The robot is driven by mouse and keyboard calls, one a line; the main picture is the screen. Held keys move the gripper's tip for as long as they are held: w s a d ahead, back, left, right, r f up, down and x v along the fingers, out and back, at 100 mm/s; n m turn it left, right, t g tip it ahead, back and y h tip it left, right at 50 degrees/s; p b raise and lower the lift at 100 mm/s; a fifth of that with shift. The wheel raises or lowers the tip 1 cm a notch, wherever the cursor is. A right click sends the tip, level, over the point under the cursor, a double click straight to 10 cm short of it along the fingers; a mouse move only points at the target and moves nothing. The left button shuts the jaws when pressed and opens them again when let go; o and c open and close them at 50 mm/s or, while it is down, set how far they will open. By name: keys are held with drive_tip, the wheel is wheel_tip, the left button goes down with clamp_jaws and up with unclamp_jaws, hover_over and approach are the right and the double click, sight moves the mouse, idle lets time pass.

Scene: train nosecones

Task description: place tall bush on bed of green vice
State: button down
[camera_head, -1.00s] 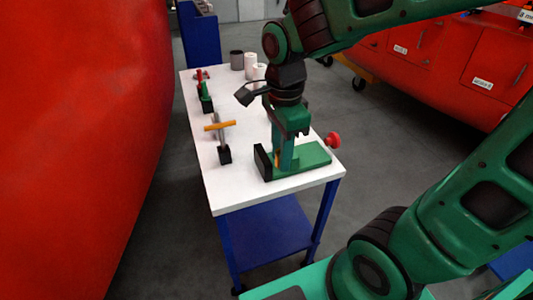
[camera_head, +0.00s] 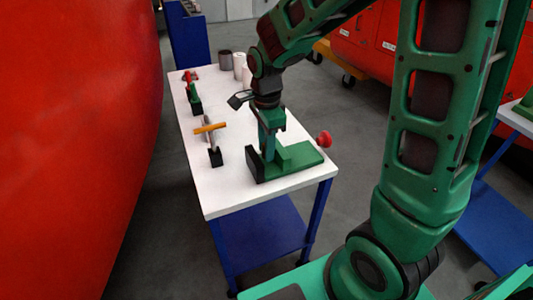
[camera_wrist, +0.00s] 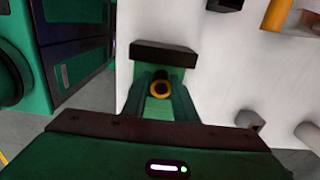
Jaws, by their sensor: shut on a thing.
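The green vice (camera_head: 300,158) stands at the near right end of the white table, with a black jaw (camera_head: 253,164) on its left side. The jaw also shows in the wrist view (camera_wrist: 163,49). My gripper (camera_head: 268,150) points down over the vice, close behind the black jaw. In the wrist view its two fingers (camera_wrist: 161,92) are shut around the tall bush (camera_wrist: 161,81), seen from above as a brass-coloured ring with a dark hole. The bush is hidden in the head view. I cannot tell whether its bottom touches the vice bed.
A red knob (camera_head: 324,139) is at the vice's right. A tool with an orange handle (camera_head: 210,128) stands on a black block to the left. Grey and white cylinders (camera_head: 225,60) stand at the back. A large red nosecone (camera_head: 70,150) fills the left side.

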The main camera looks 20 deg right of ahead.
drive_tip(key=shift+f, duration=1.5)
drive_tip(key=c, duration=1.4)
unclamp_jaws()
drive_tip(key=shift+f, duration=0.1)
wheel_tip(320, 180, up, 12)
drive_tip(key=s+d+n, duration=0.5)
drive_tip(key=s+d, duration=0.3)
drive_tip(key=s, duration=0.3)
drive_tip(key=s+d+n, duration=0.6)
drive_tip(key=s+d, duration=0.3)
drive_tip(key=s, duration=0.3)
drive_tip(key=shift+s+d+f, duration=0.15)
drive_tip(key=shift+d+f, duration=0.05)
drive_tip(key=shift+d, duration=0.1)
